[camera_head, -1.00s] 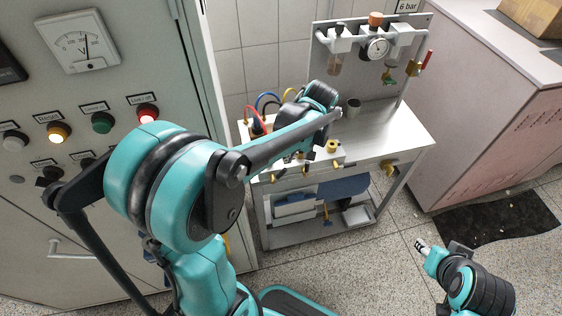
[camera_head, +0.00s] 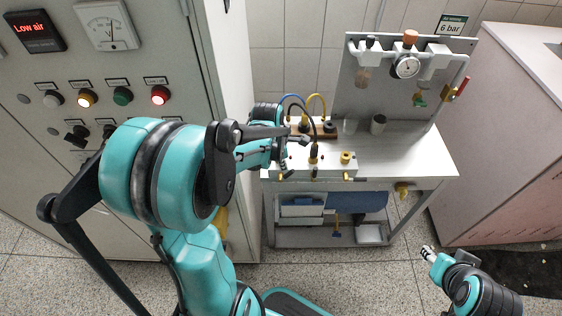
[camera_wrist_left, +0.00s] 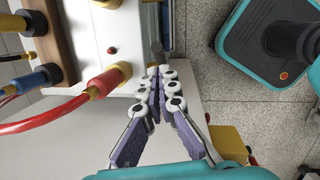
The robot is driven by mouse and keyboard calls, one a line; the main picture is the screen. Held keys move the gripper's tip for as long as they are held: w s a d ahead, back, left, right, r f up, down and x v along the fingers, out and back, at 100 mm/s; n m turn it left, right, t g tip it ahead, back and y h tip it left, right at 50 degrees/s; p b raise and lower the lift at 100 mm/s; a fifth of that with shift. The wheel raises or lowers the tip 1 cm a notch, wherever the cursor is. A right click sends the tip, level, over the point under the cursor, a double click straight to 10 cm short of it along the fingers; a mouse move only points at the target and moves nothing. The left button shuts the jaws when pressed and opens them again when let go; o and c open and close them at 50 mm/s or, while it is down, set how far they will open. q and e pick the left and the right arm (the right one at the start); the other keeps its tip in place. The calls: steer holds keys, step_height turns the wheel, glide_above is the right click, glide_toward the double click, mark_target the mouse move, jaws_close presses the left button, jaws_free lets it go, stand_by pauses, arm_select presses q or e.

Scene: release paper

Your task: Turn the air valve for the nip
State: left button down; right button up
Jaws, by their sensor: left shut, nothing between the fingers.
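My left gripper (camera_head: 286,168) is at the left part of the white valve block (camera_head: 327,172) on the bench's front edge. In the left wrist view its fingers (camera_wrist_left: 160,78) are shut and empty, with the tips close to a dark grey cylindrical part (camera_wrist_left: 157,52) on the block; contact cannot be told. Brass-yellow fittings (camera_head: 346,158) sit on the block. The wrist view shows a red plug (camera_wrist_left: 103,84) in a yellow collar beside the fingers. I cannot tell which part is the nip's valve. My right gripper (camera_head: 428,254) hangs over the floor, its jaws too small to judge.
A back panel holds a pressure gauge (camera_head: 406,66) and a red-handled valve (camera_head: 461,88). Hoses and a wooden block (camera_head: 326,130) stand behind the valve block. A control cabinet (camera_head: 120,190) with a "Low air" display (camera_head: 34,31) is at left, a pink cabinet (camera_head: 500,140) at right.

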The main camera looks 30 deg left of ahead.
mark_target(294, 171)
arm_select(q)
steer(key=shift+b+x, duration=0.35)
steer(key=shift+x, duration=1)
steer(key=shift+w+d+y, duration=0.25)
steer(key=shift+d+y, duration=0.1)
steer(key=shift+y, duration=0.15)
steer(key=shift+w+d+f+g+y, duration=0.25)
steer(key=shift+d+g+y, duration=0.15)
steer(key=shift+g+y, duration=0.15)
steer(key=shift+w+d+f+g+y+b, duration=0.25)
steer(key=shift+d+y+b, duration=0.1)
steer(key=shift+y, duration=0.1)
steer(key=shift+w+d+f+g+y+b, duration=0.2)
steer(key=shift+d+y, duration=0.1)
steer(key=shift+y, duration=0.1)
steer(key=shift+w+d+f+b, duration=0.35)
steer(key=shift+d+f+b, duration=0.1)
steer(key=shift+d+f, duration=0.25)
steer(key=shift+w+d+f+b, duration=0.4)
steer(key=shift+d+f, duration=0.1)
steer(key=shift+f, duration=0.3)
